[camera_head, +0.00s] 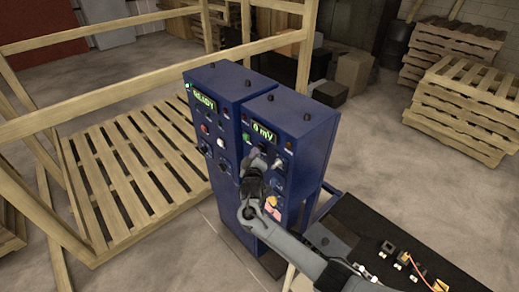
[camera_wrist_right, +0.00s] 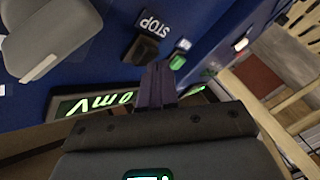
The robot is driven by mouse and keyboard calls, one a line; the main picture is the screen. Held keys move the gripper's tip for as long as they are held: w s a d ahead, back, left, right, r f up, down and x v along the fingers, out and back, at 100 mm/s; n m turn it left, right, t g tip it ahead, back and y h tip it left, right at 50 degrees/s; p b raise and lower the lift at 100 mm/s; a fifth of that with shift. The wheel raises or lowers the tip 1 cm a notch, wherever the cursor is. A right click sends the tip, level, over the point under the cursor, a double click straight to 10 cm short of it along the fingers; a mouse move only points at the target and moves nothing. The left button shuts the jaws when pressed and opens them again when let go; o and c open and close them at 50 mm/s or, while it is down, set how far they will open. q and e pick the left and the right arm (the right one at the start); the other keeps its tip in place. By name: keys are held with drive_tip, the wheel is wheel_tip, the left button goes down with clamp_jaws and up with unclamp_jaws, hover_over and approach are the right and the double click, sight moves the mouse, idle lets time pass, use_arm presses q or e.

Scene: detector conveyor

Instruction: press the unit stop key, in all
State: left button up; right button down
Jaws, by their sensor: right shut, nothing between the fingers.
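The stop key is a dark block (camera_wrist_right: 143,49) beside a STOP label (camera_wrist_right: 153,22) on the blue panel in the right wrist view. The closed dark fingers of my right gripper (camera_wrist_right: 158,72) end close beside it, between it and a lit green key (camera_wrist_right: 178,61). I cannot tell whether the tips touch the panel. In the head view my right gripper (camera_head: 257,160) is in front of the right-hand blue unit (camera_head: 312,130) and hides the stop key. My left gripper is not in view.
A lit mV display (camera_head: 264,133) is above the keys. A READY unit (camera_head: 205,103) stands to the left. A large grey knob (camera_wrist_right: 48,35) is near the stop key. A dark conveyor (camera_head: 365,225) lies at the right front, and a wooden frame (camera_head: 150,120) behind left.

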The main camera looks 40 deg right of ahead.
drive_tip(key=shift+a, duration=0.55)
drive_tip(key=shift+a, duration=0.15)
drive_tip(key=shift+a+p, duration=0.75)
drive_tip(key=shift+a, duration=1.65)
